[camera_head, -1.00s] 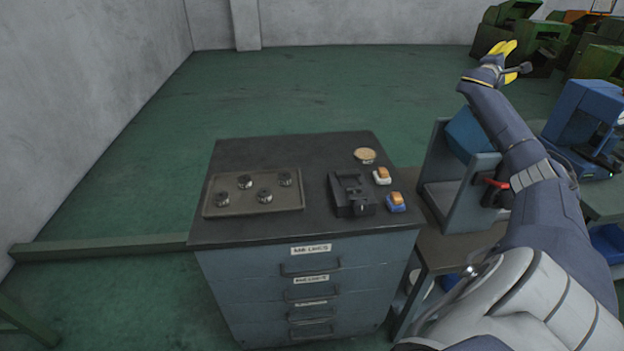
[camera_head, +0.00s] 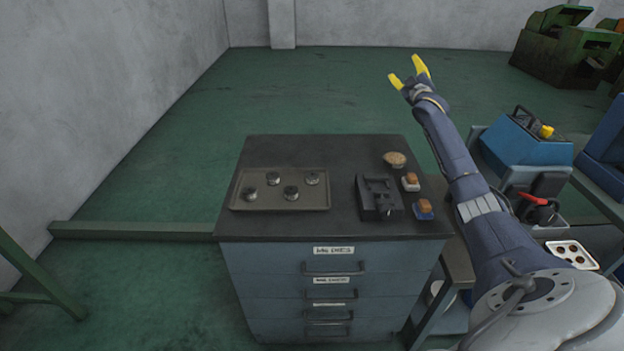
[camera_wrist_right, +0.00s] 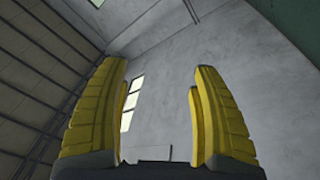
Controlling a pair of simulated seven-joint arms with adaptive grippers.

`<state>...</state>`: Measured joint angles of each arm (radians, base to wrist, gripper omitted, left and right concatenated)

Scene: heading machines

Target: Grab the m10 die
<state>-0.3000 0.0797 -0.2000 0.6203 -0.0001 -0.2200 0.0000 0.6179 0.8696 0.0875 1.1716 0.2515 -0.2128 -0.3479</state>
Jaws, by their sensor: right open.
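Several small dark metal dies, one of them here (camera_head: 291,192), sit apart from each other on a shallow tray (camera_head: 238,204) on the left part of the cabinet top. I cannot read which of them is the m10 die. My right gripper (camera_head: 408,76) has yellow fingers and is raised beyond the far right corner of the cabinet. It is open and empty, well away from the tray. In the right wrist view its two fingers (camera_wrist_right: 152,115) stand apart with only wall and windows behind them. My left gripper is not in view.
The dark cabinet top (camera_head: 330,152) also bears a black fixture (camera_head: 378,197), a round tan disc (camera_head: 395,160) and two small orange-topped blocks (camera_head: 411,182). Right of the cabinet is a blue machine (camera_head: 525,140) and a white tray (camera_head: 572,254). The cabinet top's back strip is clear.

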